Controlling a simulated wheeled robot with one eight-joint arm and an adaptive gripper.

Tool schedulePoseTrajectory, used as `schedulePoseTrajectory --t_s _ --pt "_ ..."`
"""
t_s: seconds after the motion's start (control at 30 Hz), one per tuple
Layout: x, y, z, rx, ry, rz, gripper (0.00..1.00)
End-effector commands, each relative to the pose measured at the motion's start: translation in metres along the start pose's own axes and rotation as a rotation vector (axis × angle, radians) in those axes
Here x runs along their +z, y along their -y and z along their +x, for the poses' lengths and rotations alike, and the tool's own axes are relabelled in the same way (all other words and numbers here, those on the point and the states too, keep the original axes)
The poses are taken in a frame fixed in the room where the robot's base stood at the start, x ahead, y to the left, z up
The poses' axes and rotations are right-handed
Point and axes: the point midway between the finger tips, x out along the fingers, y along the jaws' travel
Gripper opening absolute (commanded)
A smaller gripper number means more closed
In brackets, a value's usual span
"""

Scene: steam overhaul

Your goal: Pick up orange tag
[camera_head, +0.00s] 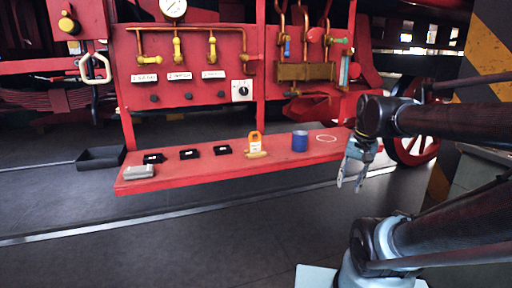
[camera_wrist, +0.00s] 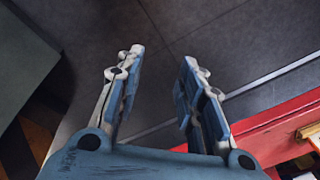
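The orange tag (camera_head: 255,138) stands upright on the red shelf (camera_head: 200,171), near its middle, with a white label on its front and a yellowish piece at its foot. My gripper (camera_head: 350,186) hangs to the right of the tag, by the shelf's right end, apart from it and pointing down. In the wrist view my gripper (camera_wrist: 160,62) has its two fingers spread with only dark floor showing between them. At the wrist view's lower right edge, the red shelf carries a partly cut-off orange-and-white thing (camera_wrist: 312,132), perhaps the tag.
Several black blocks (camera_head: 189,154) and a grey box (camera_head: 138,171) lie to the left. A red panel (camera_head: 190,80) with pipes and valves rises behind. Floor in front is clear.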

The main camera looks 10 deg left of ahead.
Motion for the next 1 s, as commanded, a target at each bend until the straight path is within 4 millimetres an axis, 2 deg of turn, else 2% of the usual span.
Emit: schedulePoseTrajectory --t_s 0.03,0.2,0.37,0.5,0.8,1.0 --pt "-0.012 0.015 -0.013 -0.011 0.014 0.032 0.35" --pt "-0.046 0.066 -0.048 -0.047 0.072 0.171 0.35" --pt "-0.075 0.117 -0.075 -0.066 0.133 0.299 0.35" --pt "-0.098 0.166 -0.095 -0.072 0.192 0.410 0.35" --pt "-0.134 0.276 -0.123 -0.047 0.322 0.640 0.35" --pt "-0.144 0.336 -0.131 -0.014 0.390 0.758 0.35"
